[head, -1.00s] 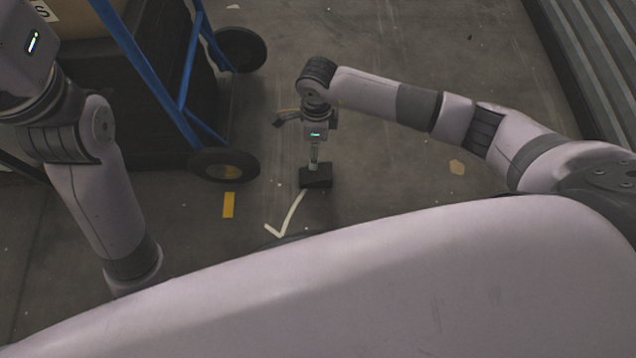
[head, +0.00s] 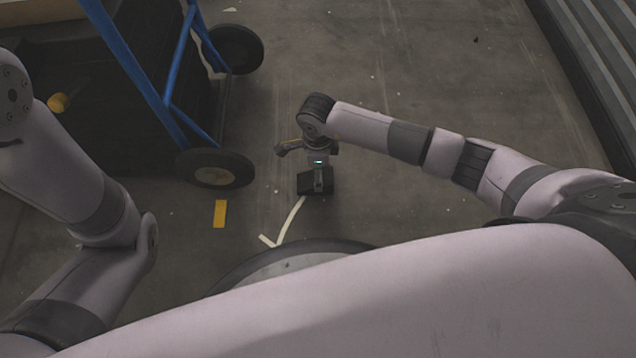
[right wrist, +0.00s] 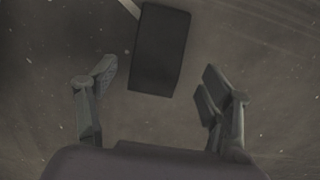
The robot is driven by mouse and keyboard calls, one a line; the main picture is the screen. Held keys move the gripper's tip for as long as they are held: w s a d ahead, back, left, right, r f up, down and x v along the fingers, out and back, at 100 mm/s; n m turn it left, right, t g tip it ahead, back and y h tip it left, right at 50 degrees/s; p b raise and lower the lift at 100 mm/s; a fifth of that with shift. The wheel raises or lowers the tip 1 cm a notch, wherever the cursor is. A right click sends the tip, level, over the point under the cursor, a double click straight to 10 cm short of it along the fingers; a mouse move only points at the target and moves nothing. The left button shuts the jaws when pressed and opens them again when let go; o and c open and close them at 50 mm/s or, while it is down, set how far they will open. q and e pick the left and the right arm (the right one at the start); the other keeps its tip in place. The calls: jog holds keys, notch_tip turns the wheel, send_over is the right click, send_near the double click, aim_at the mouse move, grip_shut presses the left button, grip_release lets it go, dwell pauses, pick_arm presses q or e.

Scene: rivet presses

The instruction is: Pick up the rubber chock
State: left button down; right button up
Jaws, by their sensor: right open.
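The rubber chock (head: 314,181) is a small black block on the concrete floor, below my right gripper (head: 318,183) in the head view. In the right wrist view the chock (right wrist: 158,50) is a dark rectangle, slightly tilted, beyond the fingertips and centred a little left of the middle of the gap. My right gripper (right wrist: 162,78) is open, with its two fingers apart and nothing between them.
A blue-framed cart (head: 150,90) with black wheels (head: 215,168) stands left of the chock. A yellow floor mark (head: 220,213) and a white painted arrow (head: 288,222) lie nearby. Grey ribbed metal (head: 585,70) runs along the right. The floor between is mostly clear.

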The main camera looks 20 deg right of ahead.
aim_at(305, 180)
notch_tip(305, 180, down, 5)
jog(key=b, duration=0.5)
jog(key=shift+s+f, duration=0.1)
jog(key=shift+s, duration=0.05)
jog(key=c, duration=1.5)
